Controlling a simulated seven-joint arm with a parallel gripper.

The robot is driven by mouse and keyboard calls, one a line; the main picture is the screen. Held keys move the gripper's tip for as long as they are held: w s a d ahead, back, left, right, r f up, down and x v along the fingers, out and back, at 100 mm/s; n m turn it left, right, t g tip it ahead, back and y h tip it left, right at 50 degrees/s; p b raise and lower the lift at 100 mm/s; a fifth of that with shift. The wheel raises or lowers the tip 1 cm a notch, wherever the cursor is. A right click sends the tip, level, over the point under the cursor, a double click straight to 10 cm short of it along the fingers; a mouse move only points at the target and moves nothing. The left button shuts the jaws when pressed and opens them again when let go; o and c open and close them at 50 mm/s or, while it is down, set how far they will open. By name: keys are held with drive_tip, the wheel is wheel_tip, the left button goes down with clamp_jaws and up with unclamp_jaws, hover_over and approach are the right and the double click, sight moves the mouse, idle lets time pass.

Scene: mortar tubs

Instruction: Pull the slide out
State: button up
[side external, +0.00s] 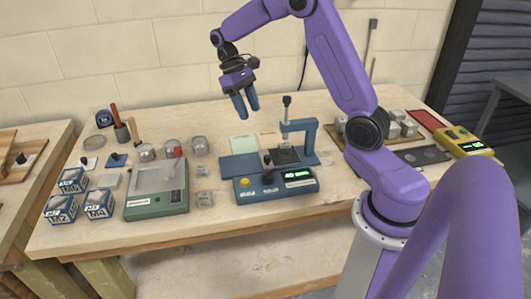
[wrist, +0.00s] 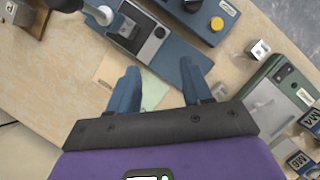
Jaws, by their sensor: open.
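A blue testing device (side external: 240,167) stands mid-bench, with a front panel (side external: 277,187) bearing a yellow button, a dark knob and a lit green display. A blue arm (side external: 300,126) with an upright plunger rises at its right. A dark flat plate (side external: 287,156), which may be the slide, lies under that arm. In the wrist view the device shows at the top, with a grey-and-black strip (wrist: 150,48) and the yellow button (wrist: 217,24). My gripper (side external: 247,110) is open and empty, above and behind the device; its blue fingers (wrist: 158,68) point toward it in the wrist view.
A green-based scale (side external: 157,190), glass jars and blue-and-white boxes (side external: 98,204) stand to the left. Grey blocks (side external: 400,126) and a yellow meter (side external: 463,141) are at the right. A pale green sheet (side external: 243,144) lies behind the device. Bare bench runs along the front.

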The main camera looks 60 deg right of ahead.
sight(267, 156)
drive_tip(key=x, duration=1.5)
drive_tip(key=shift+s+f, duration=0.2)
drive_tip(key=shift+f, duration=0.05)
